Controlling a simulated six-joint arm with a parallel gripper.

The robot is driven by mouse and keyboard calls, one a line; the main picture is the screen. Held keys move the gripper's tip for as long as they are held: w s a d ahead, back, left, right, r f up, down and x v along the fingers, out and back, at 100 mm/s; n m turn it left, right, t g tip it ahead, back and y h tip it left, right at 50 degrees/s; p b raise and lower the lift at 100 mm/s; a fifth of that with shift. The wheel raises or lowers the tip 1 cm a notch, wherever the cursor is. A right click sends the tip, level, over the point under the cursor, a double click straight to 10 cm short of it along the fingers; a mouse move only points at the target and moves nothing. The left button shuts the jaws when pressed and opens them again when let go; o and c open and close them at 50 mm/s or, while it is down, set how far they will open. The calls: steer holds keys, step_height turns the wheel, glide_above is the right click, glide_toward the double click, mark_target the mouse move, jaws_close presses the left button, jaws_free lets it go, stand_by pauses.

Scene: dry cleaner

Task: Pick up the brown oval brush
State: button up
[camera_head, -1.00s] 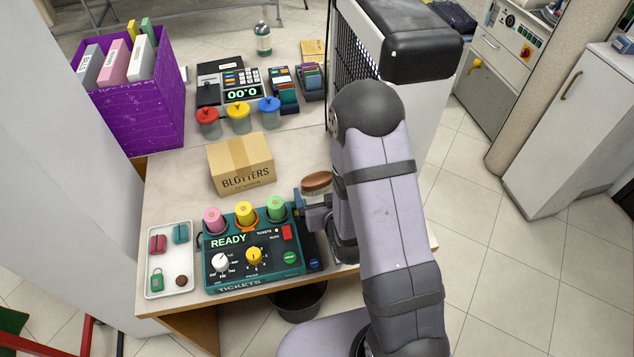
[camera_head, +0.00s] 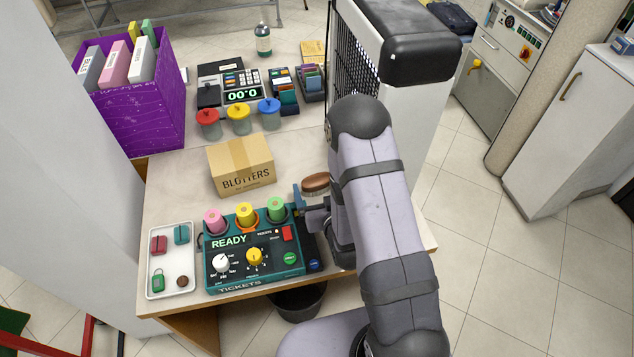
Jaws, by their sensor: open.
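The brown oval brush (camera_head: 315,183) lies on the counter to the right of the cardboard box, brown back up with bristles below. My gripper (camera_head: 306,197) is low over the counter, just in front of the brush and close to it. Its blue-grey finger shows at the brush's near left side; my arm hides the rest of the gripper and part of the brush's right end. The jaws are open. I cannot tell whether a finger touches the brush.
A BLOTTERS box (camera_head: 240,167) stands left of the brush. The ticket machine (camera_head: 254,262) with coloured rolls is in front. A white tray (camera_head: 170,225) lies at left. Jars, a card terminal (camera_head: 243,90) and a purple bin (camera_head: 140,108) are behind. A black mesh panel (camera_head: 345,75) rises behind my arm.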

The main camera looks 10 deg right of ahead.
mark_target(318, 180)
steer(key=shift+p+x, duration=1)
steer(key=shift+x, duration=1.55)
steer(key=shift+f, duration=0.1)
steer(key=shift+d, duration=0.1)
steer(key=c, duration=1.1)
